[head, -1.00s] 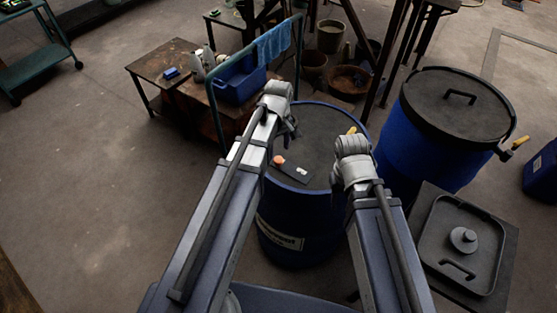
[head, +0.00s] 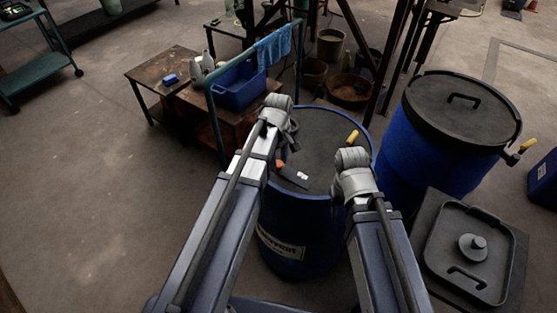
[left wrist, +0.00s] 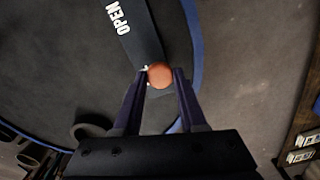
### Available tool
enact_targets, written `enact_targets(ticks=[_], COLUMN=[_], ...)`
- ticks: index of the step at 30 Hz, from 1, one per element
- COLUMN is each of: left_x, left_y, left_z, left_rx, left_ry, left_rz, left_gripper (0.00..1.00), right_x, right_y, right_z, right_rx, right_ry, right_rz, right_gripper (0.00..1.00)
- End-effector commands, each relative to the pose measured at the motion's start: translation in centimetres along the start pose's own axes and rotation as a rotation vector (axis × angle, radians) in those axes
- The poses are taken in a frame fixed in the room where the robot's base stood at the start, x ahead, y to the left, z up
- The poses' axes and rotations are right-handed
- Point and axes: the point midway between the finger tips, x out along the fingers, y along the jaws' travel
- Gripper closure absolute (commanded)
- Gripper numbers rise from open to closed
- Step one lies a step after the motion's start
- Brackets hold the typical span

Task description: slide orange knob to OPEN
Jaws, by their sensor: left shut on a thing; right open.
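The orange knob (left wrist: 160,75) sits between the fingertips of my left gripper (left wrist: 160,80) in the left wrist view, at the near end of a dark plate (left wrist: 132,28). The white word OPEN (left wrist: 117,17) is at the plate's other end. In the head view the plate (head: 294,176) lies on the lid of the middle blue vat (head: 290,235), and a bit of the knob (head: 280,164) shows beside my left gripper (head: 287,150). That gripper is shut on the knob. My right gripper (head: 351,180) is open and empty over the lid's right side; its fingertips are mostly hidden.
A yellow handle (head: 352,136) stands at the middle vat's far right rim. Another lidded blue vat (head: 425,135) is to the right, with a square dark lid (head: 474,215) on a stand in front of it. A cart with a blue bin (head: 238,93) stands behind on the left.

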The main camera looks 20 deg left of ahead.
Motion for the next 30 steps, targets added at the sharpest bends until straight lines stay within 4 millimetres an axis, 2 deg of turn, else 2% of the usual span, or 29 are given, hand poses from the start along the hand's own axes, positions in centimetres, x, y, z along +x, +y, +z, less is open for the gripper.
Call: enact_targets(ticks=[1, 9, 30], left_x=[0.00, 0.00, 0.01], left_y=[-0.01, -0.01, -0.02], left_z=[0.00, 0.00, 0.01], left_rx=[0.000, 0.000, 0.000], left_ry=[0.000, 0.000, 0.000], left_rz=[0.000, 0.000, 0.000], left_gripper=[0.71, 1.00, 1.00], right_x=[0.00, 0.00, 0.01], right_y=[0.00, 0.00, 0.00], right_z=[0.00, 0.00, 0.00], right_rx=[0.000, 0.000, 0.000], right_ry=[0.000, 0.000, 0.000], right_rz=[0.000, 0.000, 0.000], right_gripper=[0.50, 0.50, 0.50])
